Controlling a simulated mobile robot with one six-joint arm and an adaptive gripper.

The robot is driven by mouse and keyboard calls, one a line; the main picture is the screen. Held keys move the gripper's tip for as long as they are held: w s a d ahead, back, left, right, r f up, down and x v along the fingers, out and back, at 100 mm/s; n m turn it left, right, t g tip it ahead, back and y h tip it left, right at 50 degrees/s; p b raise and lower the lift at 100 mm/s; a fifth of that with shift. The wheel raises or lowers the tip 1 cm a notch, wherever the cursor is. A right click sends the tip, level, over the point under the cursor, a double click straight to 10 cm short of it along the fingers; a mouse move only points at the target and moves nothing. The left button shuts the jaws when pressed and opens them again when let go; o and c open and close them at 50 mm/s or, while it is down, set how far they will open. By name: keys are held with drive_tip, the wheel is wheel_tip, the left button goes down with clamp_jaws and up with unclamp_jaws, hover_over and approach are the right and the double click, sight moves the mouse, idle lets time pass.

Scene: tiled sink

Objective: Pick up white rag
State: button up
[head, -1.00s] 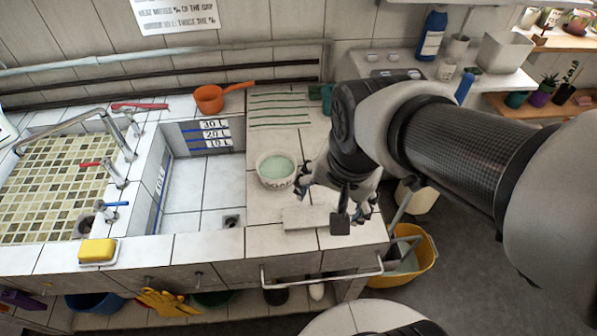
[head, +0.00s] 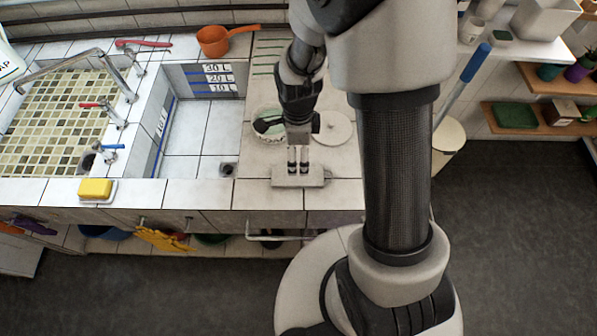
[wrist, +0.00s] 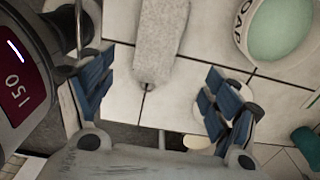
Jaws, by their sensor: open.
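The white rag (head: 286,181) lies folded in a flat strip on the tiled counter, near its front edge. In the wrist view the rag (wrist: 160,40) is a pale, rough-textured strip, with its near end between the finger lines. My gripper (head: 298,168) points down just over the rag, and its fingertips overlap it in the head view. In the wrist view my gripper (wrist: 157,95) has its blue-padded fingers wide apart, one to each side of the rag's end, with nothing held. I cannot tell the exact height of the fingertips above the counter.
A bowl of green soap (wrist: 280,30) stands beside the rag, partly behind my gripper in the head view. A round pale disc (head: 333,128) lies right of it. The sink basin (head: 195,130) is to the left. A yellow sponge (head: 96,188) sits at the front left.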

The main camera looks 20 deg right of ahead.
drive_tip(key=b, duration=0.2)
hover_over(299, 173)
wheel_tip(299, 173, down, 6)
drive_tip(key=shift+r, duration=0.1)
drive_tip(key=f+b, duration=0.2)
drive_tip(key=f, duration=0.3)
drive_tip(key=shift+s+f, duration=0.15)
drive_tip(key=shift+s, duration=0.05)
drive_tip(key=c, duration=1.1)
drive_tip(key=shift+r, duration=0.2)
drive_tip(key=shift+c, duration=0.2)
wheel_tip(299, 173, up, 20)
drive_tip(key=p, duration=0.6)
drive_tip(key=shift+p, duration=0.35)
